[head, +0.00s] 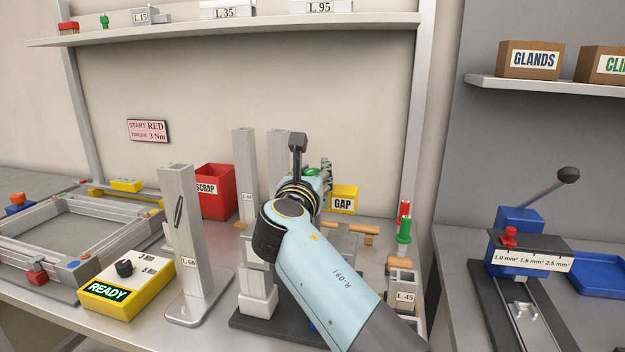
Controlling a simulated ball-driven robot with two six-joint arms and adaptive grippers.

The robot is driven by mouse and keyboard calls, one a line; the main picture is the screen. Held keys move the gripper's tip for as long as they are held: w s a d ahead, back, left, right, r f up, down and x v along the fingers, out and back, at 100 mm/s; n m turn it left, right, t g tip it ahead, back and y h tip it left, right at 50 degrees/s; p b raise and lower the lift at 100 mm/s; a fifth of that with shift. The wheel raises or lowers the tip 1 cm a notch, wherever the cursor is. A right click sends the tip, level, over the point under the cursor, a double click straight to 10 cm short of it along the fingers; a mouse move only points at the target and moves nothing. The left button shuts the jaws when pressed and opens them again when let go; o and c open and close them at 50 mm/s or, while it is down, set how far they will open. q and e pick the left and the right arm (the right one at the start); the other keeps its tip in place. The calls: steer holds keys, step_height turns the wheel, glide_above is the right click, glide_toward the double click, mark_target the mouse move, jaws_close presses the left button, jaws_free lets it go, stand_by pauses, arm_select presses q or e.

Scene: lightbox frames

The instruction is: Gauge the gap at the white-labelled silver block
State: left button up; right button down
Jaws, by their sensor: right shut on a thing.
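My right arm comes in from the bottom right, and its gripper (326,174) is at the back of the bench, mostly hidden behind my own wrist. It is shut on a green thing (313,172), of which only a little shows. A yellow block labelled GAP (343,199) sits just right of the gripper. Several silver blocks bear white labels: a tall one on a stand (181,235) at the left, another tall one (245,165) behind my arm, and the L 45 block (403,292) at the right. I cannot tell which one is meant. My left gripper is out of view.
A red SCRAP bin (215,192) stands at the back. A yellow READY box (125,285) and a silver frame (75,258) are at the left. Red and green pieces (404,230) stand at the right. A lever press (520,235) is on the right-hand bench.

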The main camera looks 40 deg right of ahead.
steer(key=shift+a+f+m+g+h, duration=0.1)
steer(key=shift+f+m+g+h, duration=0.3)
steer(key=shift+m+g, duration=0.25)
steer(key=shift+s+g+b, duration=0.1)
steer(key=shift+g+b, duration=0.15)
steer(key=shift+b, duration=0.05)
steer(key=c, duration=1.3)
jaws_free()
steer(key=shift+c, duration=0.2)
steer(key=o, duration=0.4)
steer(key=shift+a+r, duration=0.1)
steer(key=shift+r, duration=0.1)
steer(key=shift+r, duration=0.15)
step_height(320, 180, up, 10)
steer(key=shift+f, duration=0.1)
steer(key=shift+f, duration=0.1)
